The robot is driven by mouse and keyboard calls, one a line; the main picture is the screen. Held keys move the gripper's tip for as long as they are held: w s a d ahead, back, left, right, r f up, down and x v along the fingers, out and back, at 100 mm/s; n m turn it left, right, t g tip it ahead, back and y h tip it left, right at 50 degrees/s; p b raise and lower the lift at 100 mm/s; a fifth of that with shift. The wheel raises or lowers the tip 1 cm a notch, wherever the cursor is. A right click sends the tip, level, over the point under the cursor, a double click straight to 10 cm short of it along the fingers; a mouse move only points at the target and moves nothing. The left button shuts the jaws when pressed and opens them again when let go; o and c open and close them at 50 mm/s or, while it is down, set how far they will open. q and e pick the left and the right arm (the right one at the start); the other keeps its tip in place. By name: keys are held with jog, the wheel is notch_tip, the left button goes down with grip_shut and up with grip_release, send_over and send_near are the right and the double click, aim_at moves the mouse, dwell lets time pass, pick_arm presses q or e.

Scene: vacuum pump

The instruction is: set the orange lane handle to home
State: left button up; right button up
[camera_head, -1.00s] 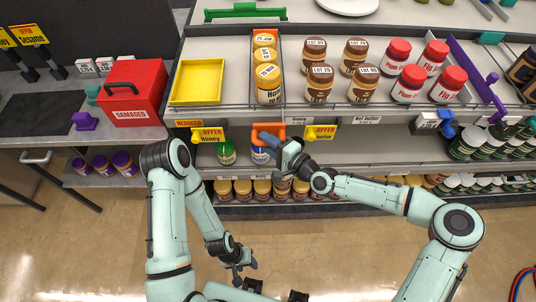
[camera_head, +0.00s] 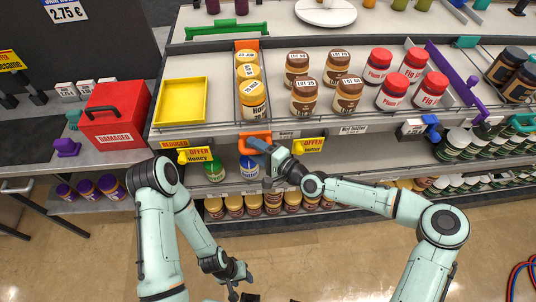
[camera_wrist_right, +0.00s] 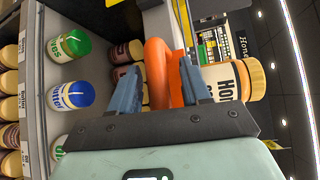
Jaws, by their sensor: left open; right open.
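The orange lane handle (camera_head: 245,147) is a loop on the front edge of the upper shelf, below the lane of honey jars (camera_head: 252,98). My right gripper (camera_head: 262,148) is at the handle, coming from the right. In the right wrist view the orange handle (camera_wrist_right: 157,62) stands between the two blue-grey fingers of the open gripper (camera_wrist_right: 158,88). Whether a finger touches it I cannot tell. My left gripper (camera_head: 235,272) is low, over the floor, open and away from the shelf.
Brown-lidded jars (camera_head: 304,96) and red-lidded jars (camera_head: 393,92) stand right of the honey lane. A yellow tray (camera_head: 180,101) and a red box (camera_head: 115,115) are to the left. Yellow offer tags (camera_head: 310,145) flank the handle. A purple divider (camera_head: 456,80) lies further right.

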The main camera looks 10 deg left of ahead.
pick_arm(q)
jog(key=shift+s+f+b, duration=0.6)
jog(key=shift+f+b, duration=0.05)
jog(key=shift+f, duration=0.3)
pick_arm(e)
jog(key=v, duration=1.3)
jog(key=shift+a+f, duration=0.1)
jog(key=shift+f, duration=0.05)
jog(key=s+f+g+h, duration=0.2)
jog(key=s+f, duration=0.3)
jog(key=f, duration=0.3)
jog(key=s+f+n+g+h, duration=0.1)
jog(key=s+f+g, duration=0.1)
jog(key=s+f, duration=0.45)
jog(key=s+f+g+h, duration=0.1)
jog(key=s+f+h, duration=0.15)
jog(key=f, duration=0.75)
jog(key=s+d+f+n+g+h, duration=0.2)
jog(key=s+d+f+h, duration=0.3)
jog(key=s+d+f, duration=0.5)
jog(key=s+d+g, duration=0.1)
jog(key=s+d, duration=0.2)
jog(key=shift+d+f+g, duration=0.25)
jog(key=shift+d+g, duration=0.05)
jog(key=shift+d, duration=0.1)
